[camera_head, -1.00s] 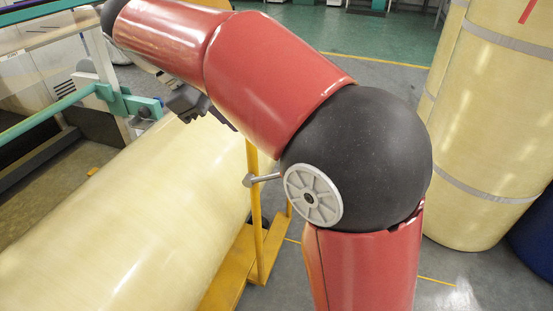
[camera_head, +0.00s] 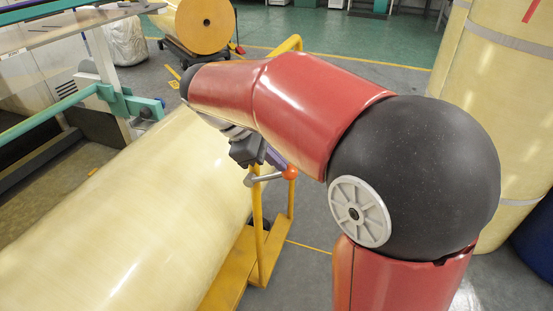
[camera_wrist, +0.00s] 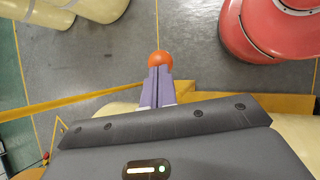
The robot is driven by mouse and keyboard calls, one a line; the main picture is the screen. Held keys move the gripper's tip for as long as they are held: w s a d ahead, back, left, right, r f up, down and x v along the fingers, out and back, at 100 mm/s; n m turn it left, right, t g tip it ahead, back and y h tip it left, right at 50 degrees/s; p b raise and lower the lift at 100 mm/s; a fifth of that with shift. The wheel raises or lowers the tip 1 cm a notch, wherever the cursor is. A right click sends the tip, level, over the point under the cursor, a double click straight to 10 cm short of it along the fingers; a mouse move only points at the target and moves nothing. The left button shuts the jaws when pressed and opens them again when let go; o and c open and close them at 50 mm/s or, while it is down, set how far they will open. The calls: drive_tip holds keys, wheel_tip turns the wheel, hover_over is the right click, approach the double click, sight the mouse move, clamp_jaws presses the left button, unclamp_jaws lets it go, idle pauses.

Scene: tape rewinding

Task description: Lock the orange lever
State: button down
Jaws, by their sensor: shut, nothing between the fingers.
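The lever (camera_head: 266,179) is a short grey bar with an orange ball knob (camera_head: 290,172) at its right end. It sits on the yellow frame beside the cream roll and lies nearly level. My gripper (camera_head: 281,163) is just above and left of the knob, with its purple fingers pointing down at it. In the wrist view the fingers (camera_wrist: 159,72) are together and empty, and their tips overlap the lower edge of the orange knob (camera_wrist: 161,58). I cannot tell whether they touch it. The grey bar is hidden in the wrist view.
The large cream roll (camera_head: 120,220) lies along the left, next to the yellow frame (camera_head: 245,262). Tall cream rolls (camera_head: 490,120) stand at the right. A machine with a green rail (camera_head: 50,122) is at the left. Grey floor is open behind the frame.

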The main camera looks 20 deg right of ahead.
idle(0.4)
drive_tip(key=s+d+f+m+t+y+b, duration=0.1)
drive_tip(key=d+f+t+y+b, duration=0.1)
drive_tip(key=f+b, duration=0.4)
drive_tip(key=s+d+f+t+y+b, duration=0.2)
drive_tip(key=f+t+y+b, duration=0.2)
drive_tip(key=b, duration=0.6)
drive_tip(key=shift+f+m+y, duration=0.4)
drive_tip(key=shift+f+y, duration=0.5)
drive_tip(key=shift+y, duration=0.4)
drive_tip(key=shift+f, duration=0.25)
drive_tip(key=shift+r, duration=0.1)
